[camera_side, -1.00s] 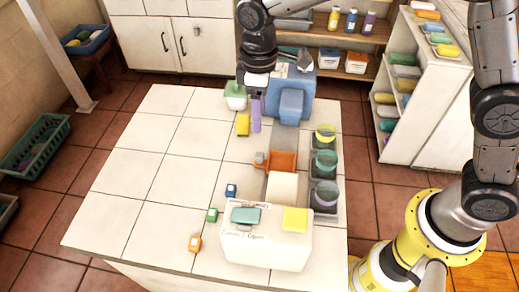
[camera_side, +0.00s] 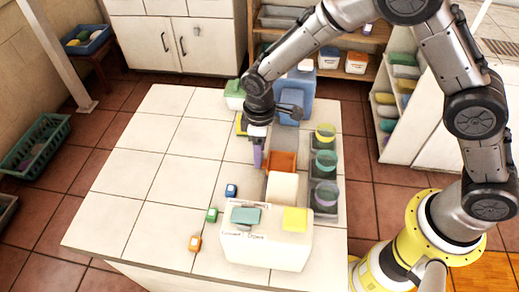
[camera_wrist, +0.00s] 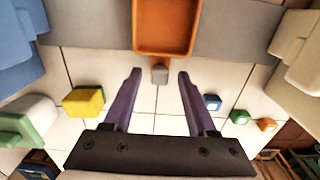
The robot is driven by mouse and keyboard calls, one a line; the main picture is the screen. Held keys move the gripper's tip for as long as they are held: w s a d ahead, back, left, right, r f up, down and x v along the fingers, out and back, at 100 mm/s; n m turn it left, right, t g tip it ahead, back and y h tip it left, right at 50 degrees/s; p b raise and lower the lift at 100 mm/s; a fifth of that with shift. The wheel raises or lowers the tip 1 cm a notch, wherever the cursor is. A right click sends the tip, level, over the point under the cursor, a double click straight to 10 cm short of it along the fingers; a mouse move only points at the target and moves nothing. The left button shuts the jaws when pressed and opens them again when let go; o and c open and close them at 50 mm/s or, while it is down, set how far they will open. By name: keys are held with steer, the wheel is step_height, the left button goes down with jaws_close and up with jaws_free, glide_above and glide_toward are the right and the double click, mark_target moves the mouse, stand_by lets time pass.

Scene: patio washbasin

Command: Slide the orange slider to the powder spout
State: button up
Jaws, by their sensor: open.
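The orange slider (camera_side: 284,160) is an open tray on a grey track (camera_wrist: 95,35), between a blue dispenser (camera_side: 300,88) at the far end and a white dispenser (camera_side: 265,245) at the near end. I cannot tell which spout is the powder one. In the wrist view the orange slider (camera_wrist: 166,25) has a small grey knob (camera_wrist: 160,73) on its near side. My gripper (camera_wrist: 159,76) is open, with its purple fingertips on either side of the knob and a gap at each side. In the side view my gripper (camera_side: 258,159) is just left of the slider and hides the knob.
Three cups stand in a dark rack right of the track, including a teal cup (camera_side: 325,160). A yellow block (camera_wrist: 84,101) and a green-lidded container (camera_side: 234,95) are toward the far end. Small blue (camera_side: 231,190), green (camera_side: 211,215) and orange (camera_side: 195,243) blocks lie front left. The left tabletop is clear.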

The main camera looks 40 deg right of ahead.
jaws_close()
stand_by(1.4)
